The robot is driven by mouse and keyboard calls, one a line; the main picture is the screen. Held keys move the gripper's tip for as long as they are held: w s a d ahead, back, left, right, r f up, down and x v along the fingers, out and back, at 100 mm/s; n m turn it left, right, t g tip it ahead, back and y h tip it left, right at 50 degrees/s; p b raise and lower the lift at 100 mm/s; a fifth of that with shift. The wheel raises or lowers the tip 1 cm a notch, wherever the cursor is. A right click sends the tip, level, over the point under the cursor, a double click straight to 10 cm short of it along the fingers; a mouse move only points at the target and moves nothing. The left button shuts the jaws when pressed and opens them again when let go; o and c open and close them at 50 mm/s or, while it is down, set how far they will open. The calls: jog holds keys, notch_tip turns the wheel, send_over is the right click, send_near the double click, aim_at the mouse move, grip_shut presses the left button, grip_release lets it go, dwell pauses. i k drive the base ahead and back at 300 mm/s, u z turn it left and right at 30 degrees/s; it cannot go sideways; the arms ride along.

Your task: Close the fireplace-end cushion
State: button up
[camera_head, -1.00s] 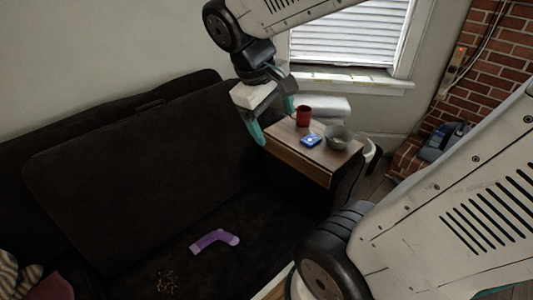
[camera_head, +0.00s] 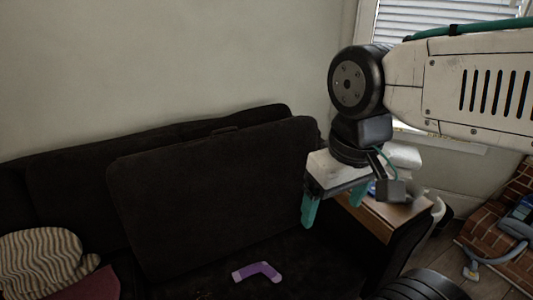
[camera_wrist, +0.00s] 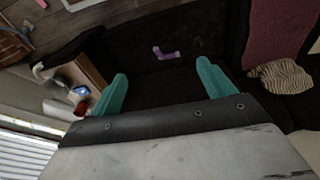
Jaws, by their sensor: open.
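The dark sofa has a large dark cushion (camera_head: 215,190) standing tilted up against its backrest, at the end towards the brick fireplace. My gripper (camera_head: 333,205) is open and empty, with its teal fingers pointing down. In the head view it hangs by the cushion's right edge, partly in front of the side table; I cannot tell whether it touches the cushion. In the wrist view the fingers (camera_wrist: 163,88) are spread wide with dark upholstery between them. A bent purple object (camera_head: 257,272) lies on the dark surface in front of the raised cushion and also shows in the wrist view (camera_wrist: 166,53).
A wooden-topped side table (camera_head: 400,215) stands at the sofa's right end. The red mug (camera_wrist: 81,108) and a blue item (camera_wrist: 81,92) on it show in the wrist view. A striped pillow (camera_head: 45,262) lies at the left. Brick hearth (camera_head: 490,240) is at far right.

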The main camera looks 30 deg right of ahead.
aim_at(181, 209)
jog(key=u, duration=0.45)
jog(key=k, duration=1.15)
jog(key=z, duration=0.65)
jog(key=i, duration=1.4)
jog(key=u, duration=0.25)
